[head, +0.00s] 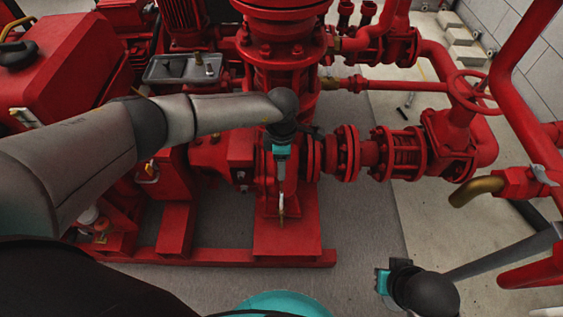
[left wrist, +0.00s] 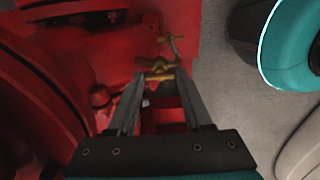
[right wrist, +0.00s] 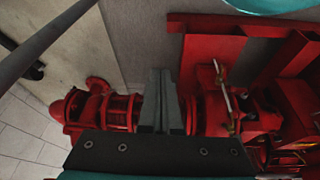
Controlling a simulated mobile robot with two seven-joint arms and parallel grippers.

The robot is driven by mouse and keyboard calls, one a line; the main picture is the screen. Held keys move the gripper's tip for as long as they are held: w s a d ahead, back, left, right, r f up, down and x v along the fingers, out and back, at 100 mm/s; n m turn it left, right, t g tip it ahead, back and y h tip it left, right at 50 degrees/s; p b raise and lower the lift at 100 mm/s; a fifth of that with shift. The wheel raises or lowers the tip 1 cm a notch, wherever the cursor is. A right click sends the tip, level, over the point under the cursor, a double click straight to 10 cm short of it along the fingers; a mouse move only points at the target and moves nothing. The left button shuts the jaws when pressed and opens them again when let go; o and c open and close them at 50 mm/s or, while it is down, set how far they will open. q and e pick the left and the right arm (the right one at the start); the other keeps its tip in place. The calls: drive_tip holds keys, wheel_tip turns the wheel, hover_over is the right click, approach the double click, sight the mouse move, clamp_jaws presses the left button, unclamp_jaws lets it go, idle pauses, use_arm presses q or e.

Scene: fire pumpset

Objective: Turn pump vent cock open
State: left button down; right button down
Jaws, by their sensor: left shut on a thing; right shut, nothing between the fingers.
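The small brass vent cock (left wrist: 158,72) sits on the red pump casing (left wrist: 110,60). In the left wrist view, my left gripper (left wrist: 161,78) has its fingertips on either side of the brass part, shut on it. A thin brass piece reaches past the fingertips. In the head view, my left gripper (head: 281,188) points down at the front of the pump, and a bit of brass shows below it. My right gripper (right wrist: 163,75) is shut and empty, its fingers together, away from the cock.
Red flanged piping (head: 385,152) runs right from the pump to a valve with a handwheel (head: 470,90). A red pipe with a bent brass outlet (head: 477,190) stands at the right. The red base frame (head: 210,252) lies below. Grey floor (head: 365,225) is clear in front.

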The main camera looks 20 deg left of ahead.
use_arm(q)
drive_tip(key=shift+c, duration=1.6)
unclamp_jaws()
drive_tip(key=shift+r, duration=0.1)
drive_tip(key=shift+r, duration=0.25)
wheel_tip(320, 180, up, 15)
drive_tip(key=p, duration=0.6)
drive_tip(key=shift+f+p, duration=0.2)
drive_tip(key=shift+p, duration=0.1)
use_arm(e)
drive_tip(key=s+d+f, duration=0.1)
drive_tip(key=s+f, duration=0.2)
drive_tip(key=f, duration=0.3)
drive_tip(key=s+d+f+g, duration=0.1)
drive_tip(key=s+f, duration=0.1)
drive_tip(key=f, duration=0.4)
drive_tip(key=shift+s+d+f+g, duration=0.3)
drive_tip(key=shift+s+d, duration=0.05)
drive_tip(key=shift+s, duration=0.05)
